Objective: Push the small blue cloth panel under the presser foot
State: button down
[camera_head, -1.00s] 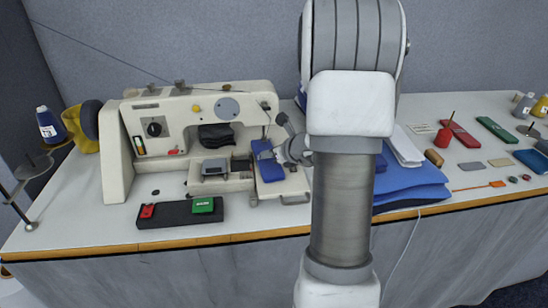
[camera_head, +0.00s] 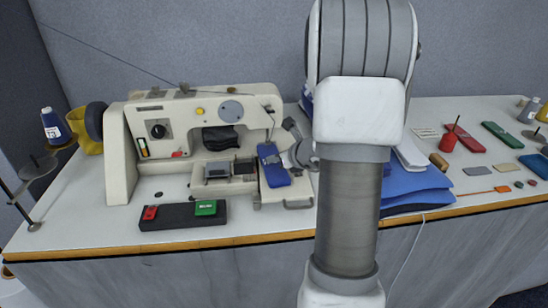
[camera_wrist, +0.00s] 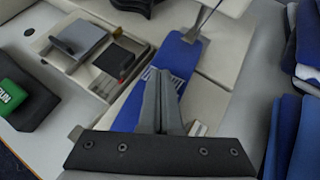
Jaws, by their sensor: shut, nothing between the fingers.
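The small blue cloth panel (camera_head: 272,166) lies lengthwise on the sewing machine's light bed, below the needle end of the machine head. It also shows in the wrist view (camera_wrist: 182,55), with a white-marked patch beside my fingers. A thin metal part, apparently the presser foot (camera_wrist: 197,27), stands at the panel's far end. I cannot tell whether the cloth edge is beneath it. My gripper (camera_wrist: 161,75) is shut and empty, its fingertips at or just above the panel.
The sewing machine (camera_head: 152,130) stands on the left of the table. A black switch box (camera_head: 180,217) with red and green buttons lies in front of it. Folded blue cloth (camera_head: 405,190) is stacked to the right, close to my arm. Small tools lie farther right.

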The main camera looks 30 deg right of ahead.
jog(key=shift+s+r, duration=0.1)
jog(key=shift+r, duration=0.2)
jog(key=s, duration=0.8)
jog(key=s+p, duration=0.1)
jog(key=s, duration=0.3)
jog(key=shift+d+r, duration=0.1)
jog(key=shift+d, duration=0.2)
